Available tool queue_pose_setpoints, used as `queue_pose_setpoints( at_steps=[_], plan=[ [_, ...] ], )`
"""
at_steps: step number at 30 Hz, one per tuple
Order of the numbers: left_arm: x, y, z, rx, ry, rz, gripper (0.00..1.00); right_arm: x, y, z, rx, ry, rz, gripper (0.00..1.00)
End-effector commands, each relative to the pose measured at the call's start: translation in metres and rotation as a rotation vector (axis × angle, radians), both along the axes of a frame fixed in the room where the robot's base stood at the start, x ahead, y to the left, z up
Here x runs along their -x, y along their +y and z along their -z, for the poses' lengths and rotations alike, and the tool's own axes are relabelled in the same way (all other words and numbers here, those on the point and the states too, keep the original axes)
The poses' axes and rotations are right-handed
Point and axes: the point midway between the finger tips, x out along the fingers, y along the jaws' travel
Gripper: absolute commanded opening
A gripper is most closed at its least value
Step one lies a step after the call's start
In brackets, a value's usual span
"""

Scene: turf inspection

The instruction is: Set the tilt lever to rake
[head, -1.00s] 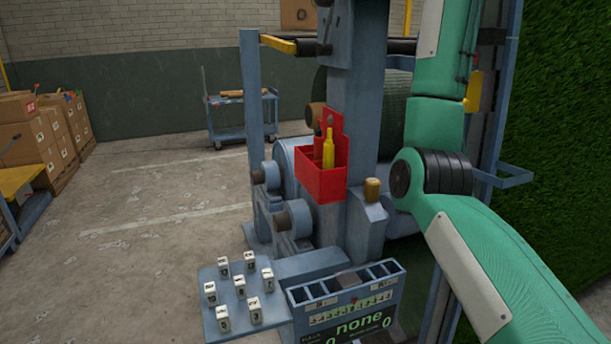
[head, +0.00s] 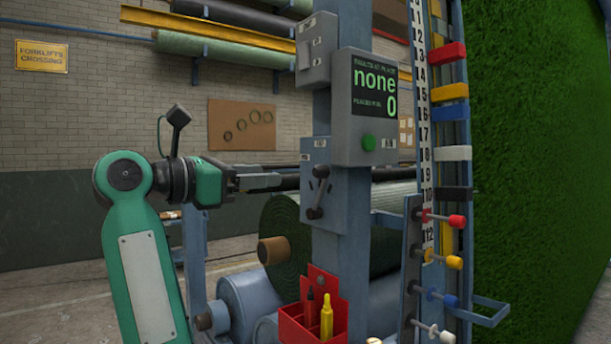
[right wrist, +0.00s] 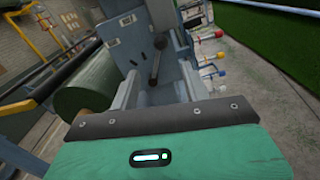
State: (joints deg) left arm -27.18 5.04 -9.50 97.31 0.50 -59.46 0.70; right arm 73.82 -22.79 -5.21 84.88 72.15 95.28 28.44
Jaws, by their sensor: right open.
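The lever (head: 318,194) is a short dark bar with a black knob at each end, on a blue-grey plate with small white labels on the post. It stands near upright, its top leaning slightly right. In the right wrist view the lever (right wrist: 156,60) shows beyond and between the open fingers (right wrist: 158,85). My left gripper is not in view.
A grey display box (head: 375,105) with a green button reads "none" and 0. A smaller switch box (head: 316,48) sits higher on the post. Coloured pegs (head: 455,221) and a turf wall (head: 540,150) stand right.

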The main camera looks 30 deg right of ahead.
Motion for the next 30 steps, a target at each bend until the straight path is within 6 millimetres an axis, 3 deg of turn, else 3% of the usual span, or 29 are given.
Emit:
queue_pose_setpoints(
  at_steps=[15, 21, 30],
  plan=[
    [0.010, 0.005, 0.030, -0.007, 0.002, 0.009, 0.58, -0.007, -0.103, -0.001, 0.002, 0.000, 0.008, 0.47],
    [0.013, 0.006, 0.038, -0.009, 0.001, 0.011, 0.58, -0.009, -0.124, -0.001, 0.001, 0.000, 0.006, 0.47],
    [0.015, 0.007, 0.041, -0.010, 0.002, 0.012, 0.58, -0.009, -0.129, 0.000, 0.001, 0.000, 0.005, 0.47]
  ],
)
